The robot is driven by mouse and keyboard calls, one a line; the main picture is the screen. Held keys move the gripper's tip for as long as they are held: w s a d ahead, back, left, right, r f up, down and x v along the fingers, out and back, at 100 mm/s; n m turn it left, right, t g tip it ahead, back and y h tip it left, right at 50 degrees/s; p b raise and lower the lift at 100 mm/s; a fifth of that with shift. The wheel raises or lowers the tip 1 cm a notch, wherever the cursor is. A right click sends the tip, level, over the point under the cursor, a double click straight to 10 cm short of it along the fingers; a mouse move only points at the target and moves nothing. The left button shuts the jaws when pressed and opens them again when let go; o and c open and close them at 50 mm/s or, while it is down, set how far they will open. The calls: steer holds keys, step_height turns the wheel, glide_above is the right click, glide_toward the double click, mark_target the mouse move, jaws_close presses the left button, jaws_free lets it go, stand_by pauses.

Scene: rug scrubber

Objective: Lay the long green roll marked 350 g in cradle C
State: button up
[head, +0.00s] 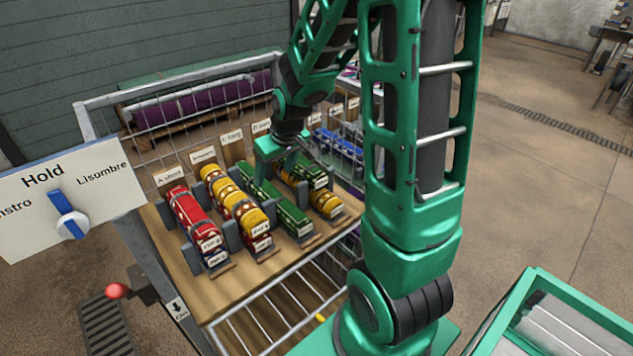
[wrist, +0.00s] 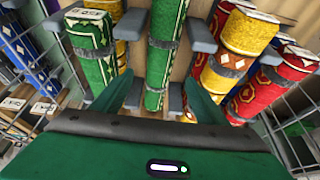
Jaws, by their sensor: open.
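A long green roll (head: 280,205) with a tan end lies in the third row from the left, behind which a card (head: 232,137) seems to read C long. Its end tag is too small to read. In the wrist view this roll (wrist: 161,60) runs lengthwise between grey cradle posts (wrist: 201,36). My gripper (wrist: 158,95) is open, one finger on each side of the roll's lower end, with no clear contact.
A red roll (head: 192,217) and a yellow roll (head: 233,200) fill the rows to the left. A yellow roll (head: 328,205) lies to the right. Blue rolls (head: 340,145) sit behind wire mesh. A Hold sign (head: 60,200) with a blue knob stands at left.

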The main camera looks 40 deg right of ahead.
steer(key=s+d+r+m+g, duration=0.1)
steer(key=s+r+m+g, duration=0.1)
steer(key=s, duration=1.2)
steer(key=s+d+r+m+g, duration=0.1)
steer(key=s+r+m, duration=0.3)
steer(key=s, duration=1.1)
step_height(320, 180, up, 4)
steer(key=shift+d+f+g, duration=0.25)
steer(key=shift+d+g, duration=0.15)
steer(key=shift+g, duration=0.3)
steer(key=shift+s, duration=0.1)
